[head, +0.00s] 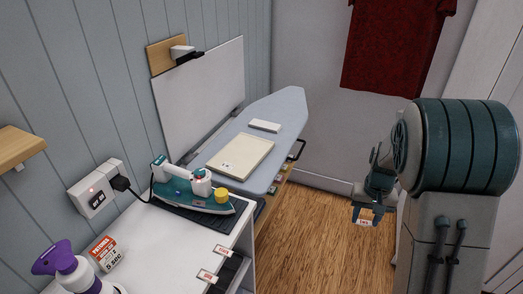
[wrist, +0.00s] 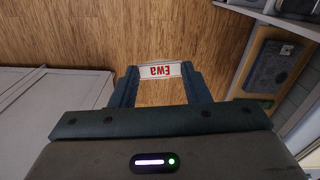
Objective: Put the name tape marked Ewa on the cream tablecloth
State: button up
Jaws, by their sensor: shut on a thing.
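My gripper (head: 367,217) is at the right in the head view, low in front of the wooden floor. It is shut on a white name tape (head: 364,223). A folded cream cloth, which looks like the tablecloth (head: 240,154), lies flat on the ironing board (head: 288,105). My gripper is apart from it, to the right and off the board. The cloth cannot be made out surely in the wrist view.
A teal iron (head: 190,191) stands on a dark mat near the board's front end. A yellow-topped item (head: 221,196) is beside it. A small white block (head: 265,126) lies farther back on the board. Two labelled tags (head: 222,250) sit at the white cabinet's edge. Open floor lies between board and arm.

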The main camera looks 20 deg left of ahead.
aim_at(243, 150)
jog(key=i, duration=1.85)
jog(key=u, duration=1.6)
